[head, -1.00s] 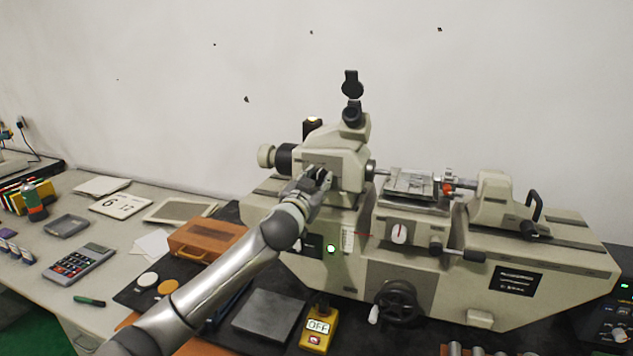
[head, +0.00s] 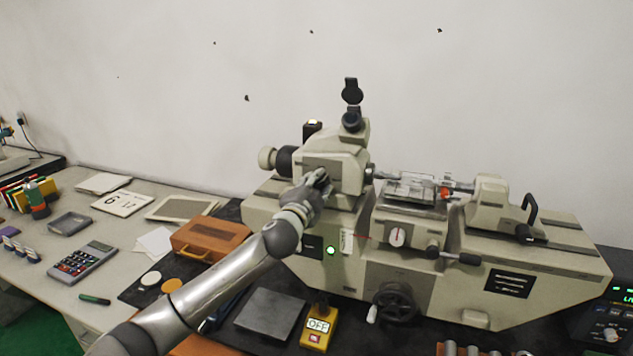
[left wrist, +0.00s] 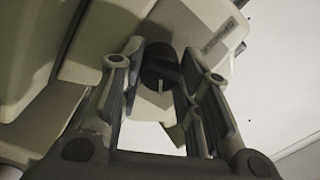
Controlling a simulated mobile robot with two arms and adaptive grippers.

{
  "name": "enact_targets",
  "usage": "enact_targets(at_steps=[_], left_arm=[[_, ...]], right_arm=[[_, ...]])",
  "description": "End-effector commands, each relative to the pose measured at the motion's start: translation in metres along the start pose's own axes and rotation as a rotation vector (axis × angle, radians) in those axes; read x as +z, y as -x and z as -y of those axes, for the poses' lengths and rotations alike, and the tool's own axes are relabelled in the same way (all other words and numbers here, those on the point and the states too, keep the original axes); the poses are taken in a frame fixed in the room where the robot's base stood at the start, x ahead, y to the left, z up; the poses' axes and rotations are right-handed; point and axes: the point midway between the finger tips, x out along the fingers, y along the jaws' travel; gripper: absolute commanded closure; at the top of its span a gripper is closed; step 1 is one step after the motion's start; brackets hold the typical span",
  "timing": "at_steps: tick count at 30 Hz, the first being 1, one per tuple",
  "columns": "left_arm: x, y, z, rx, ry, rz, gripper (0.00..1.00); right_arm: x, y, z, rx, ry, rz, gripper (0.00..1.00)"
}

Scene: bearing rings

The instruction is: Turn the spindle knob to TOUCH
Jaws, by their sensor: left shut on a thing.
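The spindle knob is a round black knob with a white pointer line. In the left wrist view the knob (left wrist: 160,68) sits between the two fingers of my left gripper (left wrist: 163,85), which is shut on it. In the head view my left gripper (head: 318,180) is at the front of the beige measuring machine's headstock (head: 345,160) and hides the knob. The knob's scale words, TOUCH among them, cannot be read. My right gripper is not in view.
A dial (head: 397,237) and a black handwheel (head: 396,303) are on the machine's front. A calculator (head: 84,262) is at the left.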

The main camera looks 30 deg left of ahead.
Motion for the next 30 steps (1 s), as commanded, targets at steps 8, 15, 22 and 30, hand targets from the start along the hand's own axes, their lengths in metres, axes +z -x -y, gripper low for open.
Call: enact_targets(at_steps=[8,15,22,30], left_arm=[[-0.001,0.000,0.000,0.001,-0.263,-0.009,0.93],[0.000,0.000,0.000,0.000,-0.460,-0.017,0.93],[0.001,0.000,-0.001,-0.001,-0.593,-0.021,0.93],[0.001,0.000,-0.003,-0.001,-0.670,-0.025,0.93]], right_arm=[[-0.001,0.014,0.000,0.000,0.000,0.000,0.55],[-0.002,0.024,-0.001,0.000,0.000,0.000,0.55],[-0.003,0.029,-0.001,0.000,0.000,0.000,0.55],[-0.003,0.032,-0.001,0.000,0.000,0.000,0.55]])
